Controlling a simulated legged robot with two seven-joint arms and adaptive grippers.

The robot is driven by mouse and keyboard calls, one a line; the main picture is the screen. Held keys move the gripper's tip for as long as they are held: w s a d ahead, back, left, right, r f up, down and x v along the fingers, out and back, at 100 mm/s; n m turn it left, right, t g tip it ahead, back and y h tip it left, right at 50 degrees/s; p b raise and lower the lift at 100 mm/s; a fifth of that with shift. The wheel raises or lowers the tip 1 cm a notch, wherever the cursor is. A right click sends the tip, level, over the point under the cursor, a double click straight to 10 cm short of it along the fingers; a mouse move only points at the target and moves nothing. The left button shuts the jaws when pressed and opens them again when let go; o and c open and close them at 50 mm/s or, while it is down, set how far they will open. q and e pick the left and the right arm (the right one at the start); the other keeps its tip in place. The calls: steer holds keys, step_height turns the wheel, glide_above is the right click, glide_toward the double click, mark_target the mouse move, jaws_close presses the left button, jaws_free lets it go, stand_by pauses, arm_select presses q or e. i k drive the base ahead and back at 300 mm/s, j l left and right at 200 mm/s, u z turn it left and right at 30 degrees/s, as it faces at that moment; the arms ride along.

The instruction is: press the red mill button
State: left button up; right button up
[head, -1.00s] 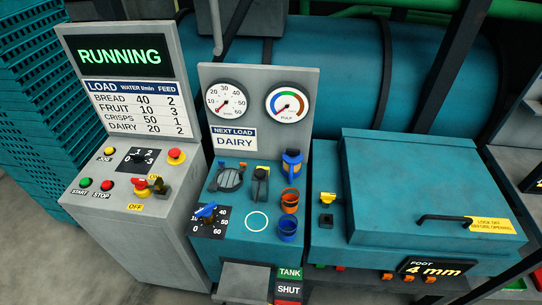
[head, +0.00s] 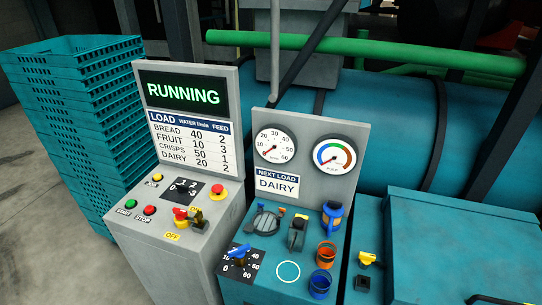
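The grey control panel (head: 180,262) stands left of centre in the head view. A red button (head: 149,210) above the label STOP sits on its sloped top, beside a green button (head: 130,204) labelled START. The screen (head: 182,95) reads RUNNING in green. Neither gripper is in view.
A teal console (head: 252,291) to the right holds two gauges, a blue-handled dial (head: 239,252), cups (head: 325,254) and small tools. A teal lidded box (head: 465,235) stands at right. Stacked teal crates (head: 85,125) stand at left. Bare floor (head: 40,235) shows at lower left.

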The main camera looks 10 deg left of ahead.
mark_target(150, 209)
steer(key=u, duration=1.25)
